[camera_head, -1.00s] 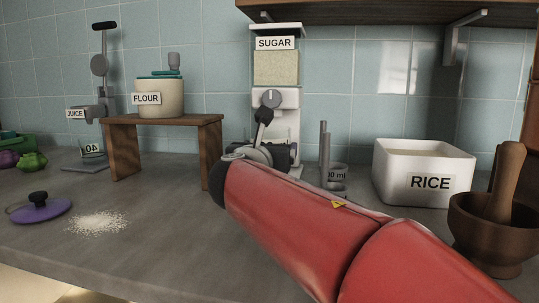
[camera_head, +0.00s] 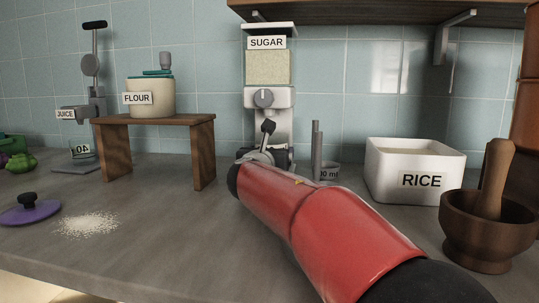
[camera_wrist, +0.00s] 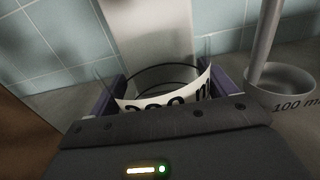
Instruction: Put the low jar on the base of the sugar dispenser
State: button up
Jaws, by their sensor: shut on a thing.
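The sugar dispenser (camera_head: 268,98) stands against the wall, with a SUGAR label, a pale-filled hopper and a grey knob. Its white column (camera_wrist: 155,35) shows in the wrist view right behind the low jar. The low jar (camera_wrist: 165,102) is clear, with a white label ending in "ml" that is partly cut off. My gripper (camera_wrist: 160,90) is shut on the jar, with a purple pad on either side of it. In the head view my red arm hides the jar and the dispenser's base, so I cannot tell whether the jar touches the base.
A measuring scoop (camera_head: 318,160) marked "00 ml", with an upright handle, stands just right of the dispenser; its cup also shows in the wrist view (camera_wrist: 283,85). A rice box (camera_head: 415,178) and a mortar (camera_head: 487,235) are further right. A wooden stand (camera_head: 205,160) is at left.

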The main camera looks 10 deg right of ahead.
jog(key=o, duration=1.1)
jog(key=shift+r, duration=0.2)
jog(key=b+v, duration=0.1)
jog(key=v, duration=1.1)
jog(key=shift+f, duration=0.2)
jog(key=shift+a, duration=0.1)
